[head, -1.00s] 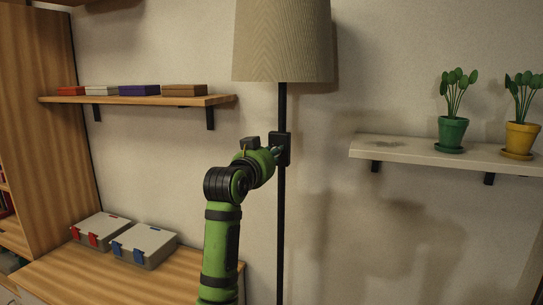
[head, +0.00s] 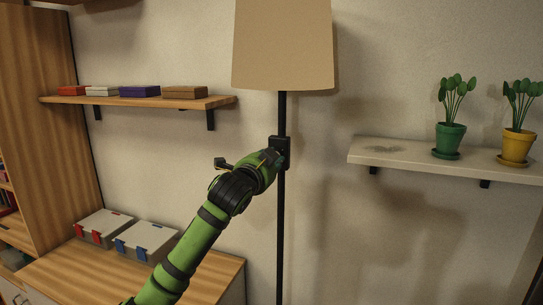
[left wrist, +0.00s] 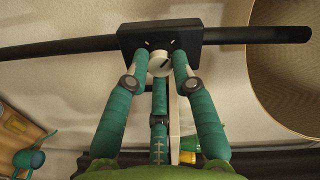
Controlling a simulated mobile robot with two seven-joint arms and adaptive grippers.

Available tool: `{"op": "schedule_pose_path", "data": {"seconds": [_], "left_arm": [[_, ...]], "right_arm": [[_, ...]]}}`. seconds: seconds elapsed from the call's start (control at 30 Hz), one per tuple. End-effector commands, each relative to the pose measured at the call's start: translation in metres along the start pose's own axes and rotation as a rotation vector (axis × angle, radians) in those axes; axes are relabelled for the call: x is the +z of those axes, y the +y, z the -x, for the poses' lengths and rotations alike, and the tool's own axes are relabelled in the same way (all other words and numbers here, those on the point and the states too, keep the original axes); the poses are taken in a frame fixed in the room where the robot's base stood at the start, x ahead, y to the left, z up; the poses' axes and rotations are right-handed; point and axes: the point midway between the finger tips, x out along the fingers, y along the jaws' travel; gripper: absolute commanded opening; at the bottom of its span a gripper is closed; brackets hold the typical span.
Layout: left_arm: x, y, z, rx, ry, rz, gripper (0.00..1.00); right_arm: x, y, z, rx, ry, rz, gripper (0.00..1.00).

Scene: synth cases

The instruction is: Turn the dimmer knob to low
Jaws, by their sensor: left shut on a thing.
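The dimmer box (head: 281,146) is a black block on the black pole of a floor lamp. In the left wrist view the box (left wrist: 158,34) has small white marks on its face. A pale round dimmer knob (left wrist: 158,64) with a dark pointer line sits at the box, pointer slanted. In the head view the left gripper (head: 274,157) is at the box and hides the knob. My right gripper is not in view.
The beige lampshade (head: 283,45) hangs just above the box. A wooden shelf (head: 140,101) with several small boxes is left, a pale shelf (head: 400,153) with two potted plants right. A wooden counter (head: 200,270) with two latched cases stands below left.

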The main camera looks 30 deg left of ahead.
Motion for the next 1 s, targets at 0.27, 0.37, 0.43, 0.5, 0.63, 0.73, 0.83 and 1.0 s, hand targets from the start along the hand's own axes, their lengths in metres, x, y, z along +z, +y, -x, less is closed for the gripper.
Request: {"op": "schedule_pose_path", "data": {"seconds": [0.27,0.37,0.43,0.5,0.63,0.73,0.83,1.0], "left_arm": [[-0.0002,-0.0008,0.0001,-0.002,-0.001,-0.060,0.00],[-0.0003,-0.0006,0.0001,-0.003,-0.001,-0.065,0.00],[-0.0002,-0.0006,0.0001,-0.003,-0.001,-0.065,0.00],[-0.0003,-0.0006,0.0001,-0.003,-0.001,-0.065,0.00],[-0.0003,-0.0007,0.0001,-0.003,-0.001,-0.064,0.00],[-0.0003,-0.0008,0.0001,-0.003,-0.001,-0.063,0.46],[-0.0003,-0.0008,0.0001,-0.003,-0.001,-0.063,0.49],[-0.0002,-0.0006,0.0000,-0.002,-0.001,-0.063,0.49]], "right_arm": [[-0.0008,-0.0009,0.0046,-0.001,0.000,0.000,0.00],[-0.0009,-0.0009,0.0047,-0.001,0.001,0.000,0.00],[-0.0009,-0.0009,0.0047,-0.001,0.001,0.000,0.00],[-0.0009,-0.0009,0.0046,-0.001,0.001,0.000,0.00],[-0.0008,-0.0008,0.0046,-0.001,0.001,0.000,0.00],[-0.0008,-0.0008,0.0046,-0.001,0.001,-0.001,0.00],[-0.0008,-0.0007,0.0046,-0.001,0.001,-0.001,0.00],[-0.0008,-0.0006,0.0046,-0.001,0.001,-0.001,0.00]]}}
